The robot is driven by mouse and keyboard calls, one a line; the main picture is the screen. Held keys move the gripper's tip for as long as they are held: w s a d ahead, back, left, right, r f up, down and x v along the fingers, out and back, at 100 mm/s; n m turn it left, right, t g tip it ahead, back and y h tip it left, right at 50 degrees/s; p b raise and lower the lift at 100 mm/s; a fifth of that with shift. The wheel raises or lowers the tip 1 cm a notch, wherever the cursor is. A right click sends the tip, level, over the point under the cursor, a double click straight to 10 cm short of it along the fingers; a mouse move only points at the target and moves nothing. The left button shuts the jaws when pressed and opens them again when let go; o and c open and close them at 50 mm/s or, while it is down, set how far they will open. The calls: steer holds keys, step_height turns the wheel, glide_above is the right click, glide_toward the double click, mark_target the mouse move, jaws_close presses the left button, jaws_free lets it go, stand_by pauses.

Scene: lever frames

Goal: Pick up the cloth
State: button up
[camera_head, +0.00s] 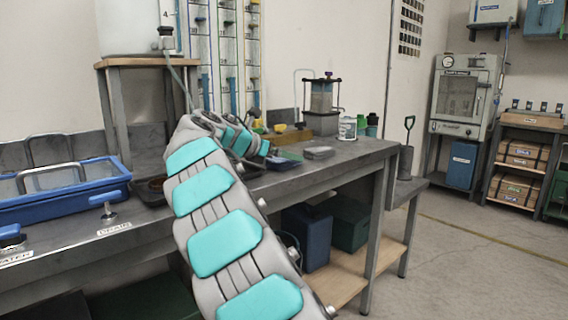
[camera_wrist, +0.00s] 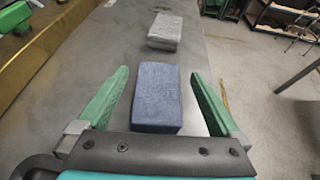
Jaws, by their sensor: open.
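A dark blue folded cloth (camera_wrist: 156,97), shaped like a thick block, lies on the grey bench top (camera_wrist: 75,75) in the wrist view. It also shows small in the head view (camera_head: 283,163). My gripper (camera_wrist: 160,74) is open, with one green finger on each side of the blue cloth and a gap on both sides. The near end of the cloth is close to the gripper's dark palm bar. Whether the fingers are level with the cloth or above it, I cannot tell. In the head view my arm hides part of the bench.
A grey folded block (camera_wrist: 165,31) lies beyond the blue one, and also shows in the head view (camera_head: 319,152). A can (camera_head: 347,128) and a press-like device (camera_head: 321,105) stand behind. A blue tray (camera_head: 75,190) is at left. The bench edge and floor are at right.

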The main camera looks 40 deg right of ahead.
steer(key=shift+x, duration=1.2)
steer(key=shift+c, duration=0.2)
steer(key=c, duration=1.3)
